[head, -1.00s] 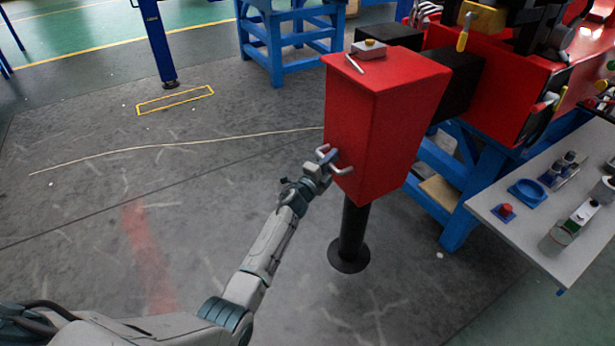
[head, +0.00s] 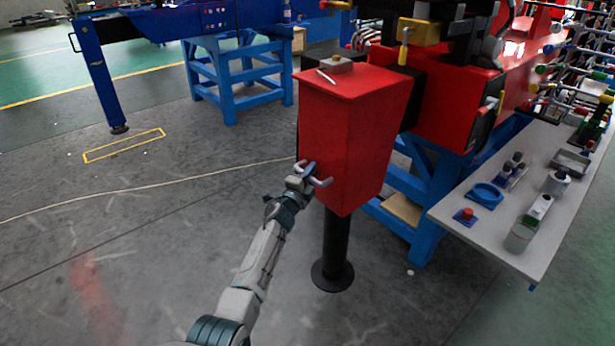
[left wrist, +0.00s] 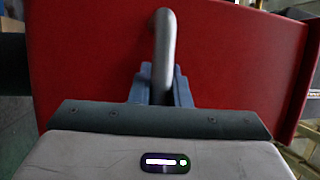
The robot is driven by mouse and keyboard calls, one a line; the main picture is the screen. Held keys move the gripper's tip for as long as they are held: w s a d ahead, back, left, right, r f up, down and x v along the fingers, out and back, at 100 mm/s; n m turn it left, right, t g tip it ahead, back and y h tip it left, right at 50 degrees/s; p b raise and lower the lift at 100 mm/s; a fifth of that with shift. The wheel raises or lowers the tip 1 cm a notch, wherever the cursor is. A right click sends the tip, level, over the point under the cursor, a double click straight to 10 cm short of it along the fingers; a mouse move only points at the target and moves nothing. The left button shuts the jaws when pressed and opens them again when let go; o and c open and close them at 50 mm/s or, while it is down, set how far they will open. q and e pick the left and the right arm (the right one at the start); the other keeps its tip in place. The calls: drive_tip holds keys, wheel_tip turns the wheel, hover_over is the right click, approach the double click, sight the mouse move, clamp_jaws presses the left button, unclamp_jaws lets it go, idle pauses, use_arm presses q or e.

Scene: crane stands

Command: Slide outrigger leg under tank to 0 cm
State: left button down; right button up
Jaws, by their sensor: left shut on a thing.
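The outrigger leg (head: 335,155) is a tall red box on a black post with a round black foot (head: 332,276) at the floor. A black beam (head: 408,98) runs from behind the box toward the red crane body; only a short stretch shows. A grey U-shaped handle (head: 321,182) sits low on the box's near left side. My left gripper (head: 303,174) is shut on this handle. In the left wrist view the handle (left wrist: 165,45) rises from between the fingers (left wrist: 160,88) against the red face. I cannot tell which part is the tank. My right gripper is not in view.
A table (head: 455,215) with small items stands at the right. Blue trestles (head: 240,82) stand behind, and a blue leg (head: 103,95) stands near a yellow floor outline (head: 125,145). A thin pale line (head: 140,178) crosses the floor. Floor left of my arm is clear.

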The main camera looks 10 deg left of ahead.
use_arm(q)
drive_tip(key=shift+s+f, duration=0.15)
drive_tip(key=shift+f, duration=0.35)
drive_tip(key=c, duration=1.4)
unclamp_jaws()
drive_tip(key=shift+o, duration=0.2)
drive_tip(key=shift+r, duration=0.2)
drive_tip(key=shift+a+r, duration=0.1)
drive_tip(key=shift+r, duration=0.1)
